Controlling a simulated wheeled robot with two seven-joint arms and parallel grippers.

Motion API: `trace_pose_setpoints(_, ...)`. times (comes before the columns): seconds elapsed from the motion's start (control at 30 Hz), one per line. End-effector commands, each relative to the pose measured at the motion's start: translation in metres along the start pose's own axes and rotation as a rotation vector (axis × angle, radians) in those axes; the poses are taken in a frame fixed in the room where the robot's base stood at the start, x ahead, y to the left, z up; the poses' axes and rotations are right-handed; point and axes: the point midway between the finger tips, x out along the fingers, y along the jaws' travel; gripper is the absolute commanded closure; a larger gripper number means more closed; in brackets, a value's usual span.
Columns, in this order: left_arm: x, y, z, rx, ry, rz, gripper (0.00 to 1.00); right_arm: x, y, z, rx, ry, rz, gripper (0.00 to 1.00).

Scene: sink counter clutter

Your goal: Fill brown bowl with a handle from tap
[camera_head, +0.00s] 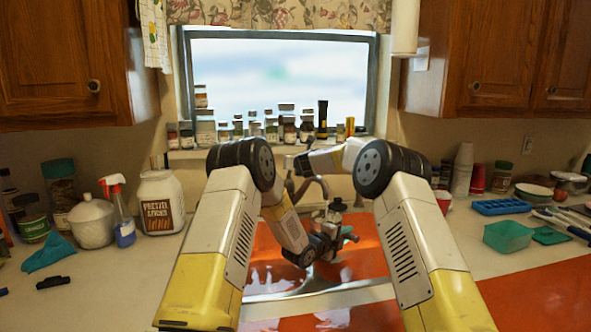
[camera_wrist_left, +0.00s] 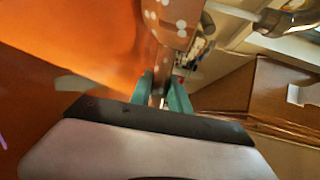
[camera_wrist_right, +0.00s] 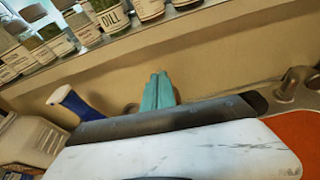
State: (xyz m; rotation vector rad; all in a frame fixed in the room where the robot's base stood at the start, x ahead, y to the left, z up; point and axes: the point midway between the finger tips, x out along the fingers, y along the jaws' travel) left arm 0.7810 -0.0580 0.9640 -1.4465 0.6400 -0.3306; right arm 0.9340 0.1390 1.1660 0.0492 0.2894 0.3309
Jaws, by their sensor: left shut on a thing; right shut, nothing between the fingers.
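My left gripper (camera_head: 346,237) is low over the orange sink (camera_head: 366,246). In the left wrist view its teal fingers (camera_wrist_left: 164,92) are shut on the brown bowl (camera_wrist_left: 176,18), which has pale dots; only part of the bowl shows, at the top edge. The metal tap (camera_head: 313,184) stands at the back of the sink, and also shows at upper right in the left wrist view (camera_wrist_left: 284,20). In the right wrist view my right gripper (camera_wrist_right: 158,92) is shut and empty in front of the wall, with a metal fitting (camera_wrist_right: 296,82) to its right. Water in the bowl cannot be seen.
Several jars (camera_head: 255,129) line the window sill behind the sink. A pretzel jar (camera_head: 161,202), a spray bottle (camera_head: 123,216) and a white pot (camera_head: 92,222) stand left. A teal container (camera_head: 508,236) and a blue tray (camera_head: 500,207) are right. My arms cover much of the sink.

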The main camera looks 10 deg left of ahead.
Motion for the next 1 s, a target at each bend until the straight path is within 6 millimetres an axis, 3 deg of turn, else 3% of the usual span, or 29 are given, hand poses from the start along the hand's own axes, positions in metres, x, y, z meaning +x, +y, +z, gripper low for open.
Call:
trace_pose_setpoints(0.43, 0.0, -0.002, 0.0, 0.002, 0.0, -0.004, 1.0, 0.001, 0.0, 0.001, 0.0, 0.0, 0.0, 1.0)
trace_pose_setpoints(0.67, 0.0, -0.002, 0.0, 0.002, 0.0, -0.004, 1.0, -0.005, -0.003, -0.008, 0.004, 0.008, -0.003, 1.0)
trace_pose_setpoints(0.87, 0.0, -0.002, 0.0, 0.002, 0.0, -0.004, 1.0, -0.024, -0.003, -0.021, 0.002, 0.006, -0.001, 1.0)
trace_pose_setpoints(1.0, 0.0, -0.002, 0.0, 0.002, 0.0, -0.004, 1.0, -0.052, -0.001, -0.02, -0.001, -0.001, 0.0, 1.0)
